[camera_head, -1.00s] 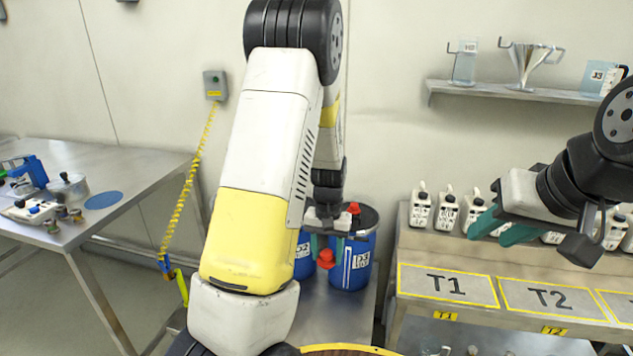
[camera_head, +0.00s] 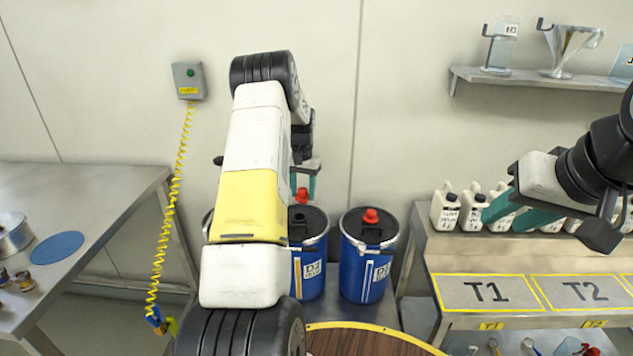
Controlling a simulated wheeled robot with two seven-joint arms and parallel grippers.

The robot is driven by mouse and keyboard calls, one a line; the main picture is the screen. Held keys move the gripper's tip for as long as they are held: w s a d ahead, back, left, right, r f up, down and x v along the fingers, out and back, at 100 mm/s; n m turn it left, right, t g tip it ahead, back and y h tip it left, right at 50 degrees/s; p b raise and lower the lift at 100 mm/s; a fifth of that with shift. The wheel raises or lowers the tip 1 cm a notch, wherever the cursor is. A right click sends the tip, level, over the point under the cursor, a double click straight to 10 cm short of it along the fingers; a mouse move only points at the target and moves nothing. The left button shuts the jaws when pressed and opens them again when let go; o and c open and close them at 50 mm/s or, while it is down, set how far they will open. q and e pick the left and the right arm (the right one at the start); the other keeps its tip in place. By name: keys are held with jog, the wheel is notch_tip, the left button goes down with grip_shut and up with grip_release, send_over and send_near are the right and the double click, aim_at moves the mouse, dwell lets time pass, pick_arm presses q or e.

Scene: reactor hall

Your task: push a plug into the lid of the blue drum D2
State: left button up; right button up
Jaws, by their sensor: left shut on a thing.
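The blue drum D2 (camera_head: 310,285) stands on a low metal bench, its left side hidden behind my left arm. Its dark lid (camera_head: 317,222) has a black raised opening (camera_head: 298,217). My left gripper (camera_head: 302,186) is shut on a red plug (camera_head: 301,196) and holds it above the back of D2's lid; the gap is hard to judge, and my arm hides part of the gripper. My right gripper (camera_head: 510,214) is open and empty, off to the right in front of the white bottles.
Blue drum D3 (camera_head: 362,268), with a red plug (camera_head: 371,215) in its lid, stands right of D2. Another drum's edge (camera_head: 207,225) shows left of my arm. A bench marked T1 (camera_head: 486,292) and T2 holds white bottles (camera_head: 446,207).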

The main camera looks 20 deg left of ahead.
aim_at(299, 201)
pick_arm(q)
jog(key=shift+w+a+f, duration=0.1)
jog(key=shift+w+a, duration=0.1)
jog(key=shift+a, duration=0.25)
jog(key=shift+w+a, duration=0.15)
jog(key=shift+a, duration=0.3)
jog(key=shift+f, duration=2.4)
jog(key=shift+s+f, duration=0.1)
jog(key=shift+f, duration=0.15)
jog(key=shift+f, duration=1.1)
jog(key=shift+f, duration=0.5)
jog(key=o, duration=1.4)
jog(key=shift+f, duration=0.1)
jog(key=shift+d+r, duration=0.1)
jog(key=shift+r, duration=3.85)
